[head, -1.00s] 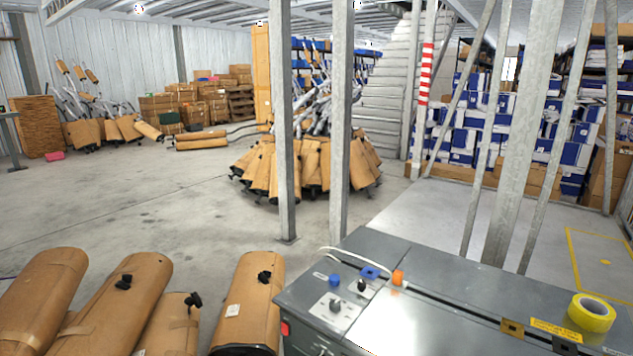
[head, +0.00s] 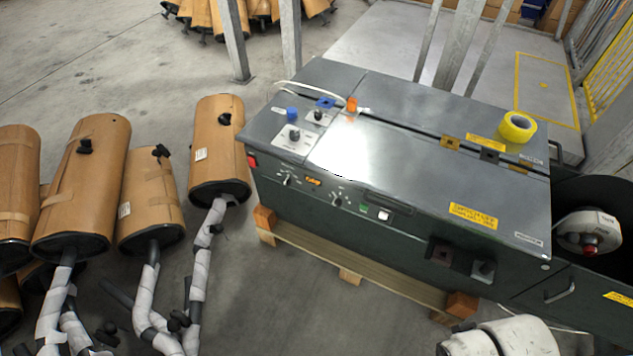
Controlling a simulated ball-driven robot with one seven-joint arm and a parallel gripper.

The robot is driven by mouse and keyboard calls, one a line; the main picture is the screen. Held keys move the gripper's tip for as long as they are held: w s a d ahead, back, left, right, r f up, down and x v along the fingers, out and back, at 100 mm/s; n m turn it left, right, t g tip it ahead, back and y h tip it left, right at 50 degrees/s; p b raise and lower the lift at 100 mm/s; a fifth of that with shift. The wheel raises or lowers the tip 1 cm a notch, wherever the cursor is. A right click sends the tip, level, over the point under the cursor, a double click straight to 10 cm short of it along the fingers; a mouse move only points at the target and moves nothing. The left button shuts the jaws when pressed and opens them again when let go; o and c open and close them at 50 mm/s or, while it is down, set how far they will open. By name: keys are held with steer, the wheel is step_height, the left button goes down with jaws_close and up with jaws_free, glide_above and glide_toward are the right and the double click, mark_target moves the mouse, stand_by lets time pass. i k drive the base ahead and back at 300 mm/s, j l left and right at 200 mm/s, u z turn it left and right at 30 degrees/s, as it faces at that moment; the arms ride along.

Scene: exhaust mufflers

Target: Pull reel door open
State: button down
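A dark grey-green strapping machine (head: 395,215) stands on a wooden pallet. At its right end a dark reel with a white hub (head: 588,232) and a red knob shows, cut by the right edge of the picture. Below the reel is a dark panel, which looks like the reel door (head: 590,308), with a silver bar handle (head: 559,291). The panel appears shut, and its right part runs out of view. Off-white rounded parts of my own arm show at the bottom edge, below and left of the handle. My gripper is not in view.
A yellow tape roll (head: 518,127) lies on the machine top. The wooden pallet (head: 350,262) sticks out at the machine's front. Wrapped mufflers (head: 80,185) with pipes fill the left side. Bare concrete floor (head: 290,310) lies between them and the machine.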

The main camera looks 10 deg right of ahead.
mark_target(601, 306)
steer(key=z, duration=1.75)
